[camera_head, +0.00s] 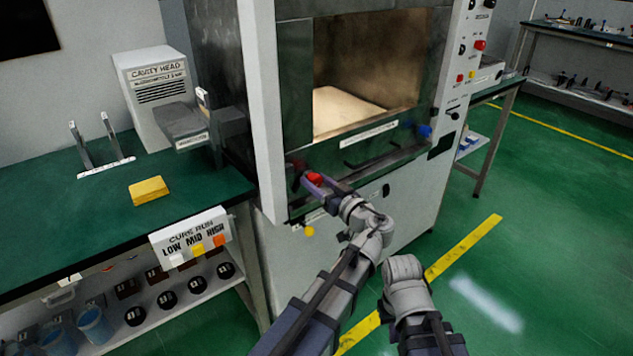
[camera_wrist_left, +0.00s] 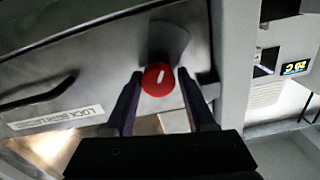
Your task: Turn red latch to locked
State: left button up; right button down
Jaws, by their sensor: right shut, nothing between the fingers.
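The red latch (camera_head: 314,179) is a round red knob at the lower left front of the open microwave chamber. In the left wrist view the red latch (camera_wrist_left: 158,79) has a pale slot-like mark on its face. My left gripper (camera_head: 309,177) reaches it from the right. In the left wrist view my left gripper (camera_wrist_left: 160,88) has its two dark fingers apart, one on each side of the knob, with a small gap showing on both sides. My right arm shows at the lower middle of the head view, but its fingers are not visible.
A blue knob (camera_head: 424,130) is at the right of the chamber's lower edge. A control panel (camera_head: 470,60) with red and yellow buttons is right of it. The green bench (camera_head: 60,245) at left holds a yellow block (camera_head: 148,190). Green floor lies open at right.

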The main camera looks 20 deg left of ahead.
pick_arm(q)
jog(key=shift+w+d, duration=0.1)
jog(key=shift+d, duration=0.05)
grip_shut()
jog(key=shift+m, duration=0.6)
jog(key=m, duration=0.7)
jog(key=shift+m, duration=0.4)
jog(key=m, duration=0.4)
jog(key=shift+f+m, duration=0.1)
jog(key=shift+m, duration=2.5)
